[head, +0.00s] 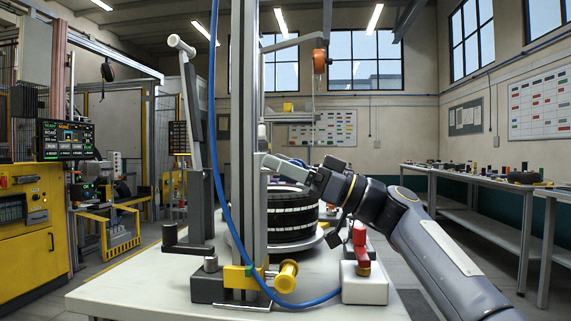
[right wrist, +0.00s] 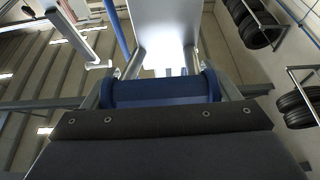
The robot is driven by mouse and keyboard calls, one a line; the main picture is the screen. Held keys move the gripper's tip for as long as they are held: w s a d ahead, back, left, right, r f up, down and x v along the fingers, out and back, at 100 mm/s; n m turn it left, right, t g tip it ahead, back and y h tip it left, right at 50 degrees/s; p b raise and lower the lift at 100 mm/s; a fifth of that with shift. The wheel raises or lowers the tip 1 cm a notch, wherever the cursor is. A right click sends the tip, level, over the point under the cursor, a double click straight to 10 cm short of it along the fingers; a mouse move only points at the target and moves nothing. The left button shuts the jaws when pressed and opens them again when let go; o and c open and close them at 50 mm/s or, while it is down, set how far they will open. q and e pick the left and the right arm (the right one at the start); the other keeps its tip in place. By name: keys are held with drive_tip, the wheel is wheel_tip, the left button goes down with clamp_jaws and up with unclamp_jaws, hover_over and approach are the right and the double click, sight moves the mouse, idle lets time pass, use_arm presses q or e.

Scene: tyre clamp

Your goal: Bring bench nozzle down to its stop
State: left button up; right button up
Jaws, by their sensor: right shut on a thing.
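A blue hose (head: 222,190) hangs down by the column. My left gripper does not show.
A side table (head: 490,180) stands at the right.

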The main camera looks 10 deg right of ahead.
drive_tip(key=o, duration=1.3)
drive_tip(key=v, duration=0.7)
drive_tip(key=shift+d+f+b, duration=0.15)
drive_tip(key=shift+d+b, duration=0.2)
drive_tip(key=shift+b, duration=0.05)
drive_tip(key=shift+s, duration=0.15)
